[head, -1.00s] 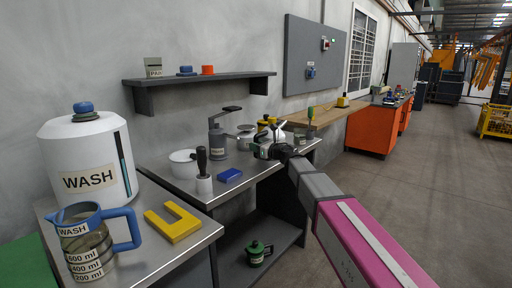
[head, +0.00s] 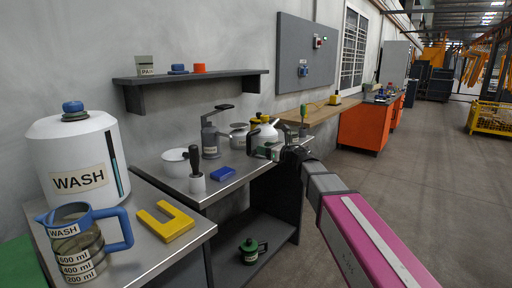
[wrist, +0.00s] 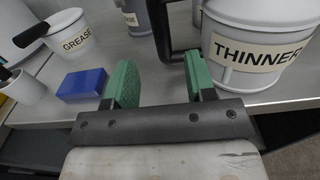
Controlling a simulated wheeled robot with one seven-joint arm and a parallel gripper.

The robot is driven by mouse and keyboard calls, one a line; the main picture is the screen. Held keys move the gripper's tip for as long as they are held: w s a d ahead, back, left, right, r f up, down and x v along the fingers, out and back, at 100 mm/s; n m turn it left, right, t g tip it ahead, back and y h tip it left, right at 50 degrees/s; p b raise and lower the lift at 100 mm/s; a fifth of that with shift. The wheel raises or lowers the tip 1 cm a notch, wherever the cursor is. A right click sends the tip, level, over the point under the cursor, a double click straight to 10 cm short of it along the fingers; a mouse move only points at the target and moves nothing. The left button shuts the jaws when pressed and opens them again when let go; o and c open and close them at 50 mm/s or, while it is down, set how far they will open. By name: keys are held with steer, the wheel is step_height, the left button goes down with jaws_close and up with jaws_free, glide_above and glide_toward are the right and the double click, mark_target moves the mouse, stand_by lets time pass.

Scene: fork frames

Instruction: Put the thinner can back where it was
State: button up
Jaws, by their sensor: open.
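The thinner can (wrist: 255,50) is a pale grey can with a black handle and a THINNER label. It stands upright on the metal bench at the right of the wrist view. My gripper (wrist: 158,80) is open with green pads, just left of the can. The can's black handle shows beyond and between the fingers, nearer the right one; I cannot tell whether it touches.
A GREASE pot (wrist: 68,35) and a blue block (wrist: 82,84) lie to the left. A green can (head: 250,250) sits on the lower shelf. A wall shelf (head: 195,84) hangs above.

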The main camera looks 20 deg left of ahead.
steer(key=shift+v, duration=1.45)
steer(key=w+d+f+m+t+h, duration=0.4)
steer(key=d+m+t+h, duration=0.1)
steer(key=d+m, duration=0.55)
steer(key=w+d+f+m+t+h, duration=0.3)
steer(key=d+f+m+t+h, duration=0.25)
steer(key=d+m, duration=0.5)
steer(key=s+d+f+m+g+h, duration=0.2)
steer(key=d+f+m+h, duration=0.25)
steer(key=d+m, duration=0.2)
steer(key=s+d+f+m+g+h, duration=0.2)
steer(key=d+f+m+g+h, duration=0.1)
steer(key=d+f+m, duration=0.3)
steer(key=s+d+f+m+g, duration=0.3)
steer(key=s+f+m+g, duration=0.3)
steer(key=s+f+m, duration=0.2)
steer(key=s+d+f+m+g+y, duration=0.1)
steer(key=s+d+f+m+g, duration=0.2)
steer(key=s, duration=1)
step_height(320, 180, down, 6)
steer(key=m+g, duration=0.3)
steer(key=m, duration=0.2)
steer(key=shift+r, duration=0.2)
steer(key=shift+s+d+g, duration=0.1)
steer(key=shift+s+g, duration=0.05)
steer(key=shift+g, duration=0.1)
